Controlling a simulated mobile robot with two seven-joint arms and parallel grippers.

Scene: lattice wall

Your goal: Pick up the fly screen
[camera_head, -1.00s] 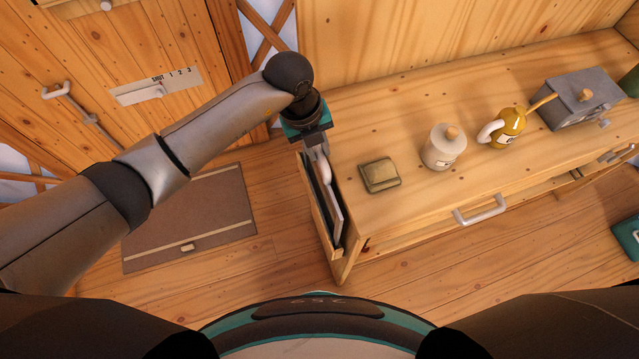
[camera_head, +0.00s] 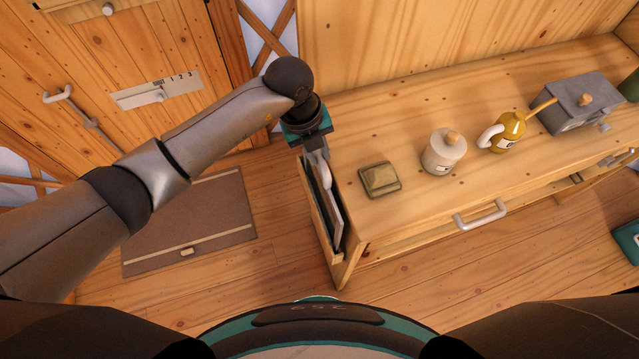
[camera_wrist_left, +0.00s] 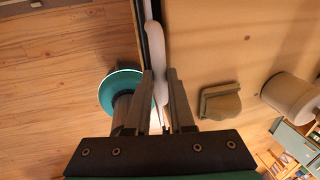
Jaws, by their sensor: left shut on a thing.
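The fly screen (camera_head: 335,212) is a thin pale panel with a white handle. It stands on edge in a narrow wooden slot on the left end of the counter. My left gripper (camera_head: 321,168) reaches down from above and is shut on its handle. In the left wrist view the white handle (camera_wrist_left: 154,42) runs up from between the fingers (camera_wrist_left: 160,80). The slot's wall hides the lower part of the screen. My right gripper is in neither view.
The wooden counter (camera_head: 400,212) holds a small olive block (camera_head: 380,179), a white jar (camera_head: 444,151), a yellow jug (camera_head: 507,130) and a grey box (camera_head: 577,102). A drawer handle (camera_head: 480,214) juts out in front. A brown mat (camera_head: 190,222) lies on the floor to the left.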

